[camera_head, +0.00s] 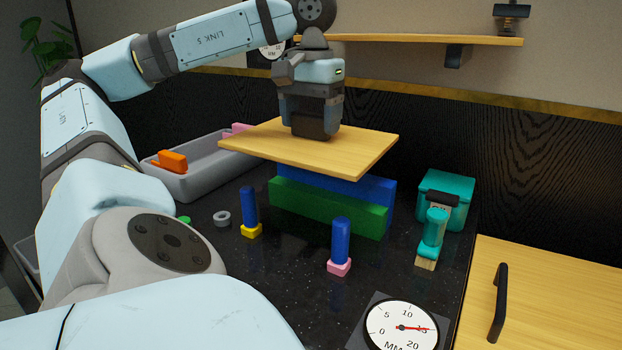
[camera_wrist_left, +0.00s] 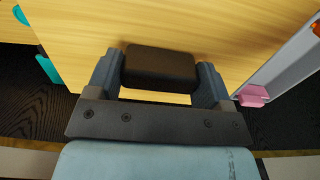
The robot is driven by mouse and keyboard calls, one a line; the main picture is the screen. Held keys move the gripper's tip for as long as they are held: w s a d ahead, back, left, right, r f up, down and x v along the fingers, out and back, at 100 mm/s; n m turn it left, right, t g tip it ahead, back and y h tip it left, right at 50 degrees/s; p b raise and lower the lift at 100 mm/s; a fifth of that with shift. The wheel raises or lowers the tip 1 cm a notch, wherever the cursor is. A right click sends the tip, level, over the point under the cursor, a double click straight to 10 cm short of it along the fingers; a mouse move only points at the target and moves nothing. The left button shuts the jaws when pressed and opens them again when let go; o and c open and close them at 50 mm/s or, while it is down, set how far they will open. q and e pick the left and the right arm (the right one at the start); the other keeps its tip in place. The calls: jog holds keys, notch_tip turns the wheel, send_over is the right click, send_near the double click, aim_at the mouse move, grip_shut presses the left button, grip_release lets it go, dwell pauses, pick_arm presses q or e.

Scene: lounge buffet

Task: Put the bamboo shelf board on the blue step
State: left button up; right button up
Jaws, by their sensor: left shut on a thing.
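The bamboo shelf board (camera_head: 355,145) is a flat pale wooden plate with a dark block-shaped grip (camera_wrist_left: 160,66) on top. My left gripper (camera_head: 315,128) points down at the board and is shut on that dark grip, one finger on each side in the left wrist view (camera_wrist_left: 157,78). The board also fills much of the wrist view (camera_wrist_left: 80,25). The blue step (camera_head: 378,188) stands below the board, behind a lower green step (camera_head: 325,208). The board covers its top, so I cannot tell whether they touch. My right gripper is not in view.
Two blue posts, one on a yellow foot (camera_head: 250,230) and one on a pink foot (camera_head: 339,266), stand in front. A grey tray (camera_head: 200,180) holds an orange piece (camera_head: 172,161). A teal box (camera_head: 455,183), teal tool (camera_head: 433,232) and dial (camera_head: 402,325) are to the right.

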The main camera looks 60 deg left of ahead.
pick_arm(q)
notch_tip(320, 180, down, 4)
jog(key=shift+r+b, duration=0.1)
jog(key=shift+b, duration=0.4)
notch_tip(320, 180, down, 5)
jog(key=shift+r+b, duration=0.1)
jog(key=shift+b, duration=1.1)
jog(key=o, duration=1.1)
jog(key=shift+r, duration=0.1)
jog(key=shift+c, duration=0.2)
notch_tip(320, 180, up, 11)
jog(key=p, duration=0.6)
send_over(311, 138)
jog(key=a, duration=0.1)
jog(key=shift+w+a, duration=0.15)
jog(key=shift+w, duration=0.1)
jog(key=shift+r, duration=0.7)
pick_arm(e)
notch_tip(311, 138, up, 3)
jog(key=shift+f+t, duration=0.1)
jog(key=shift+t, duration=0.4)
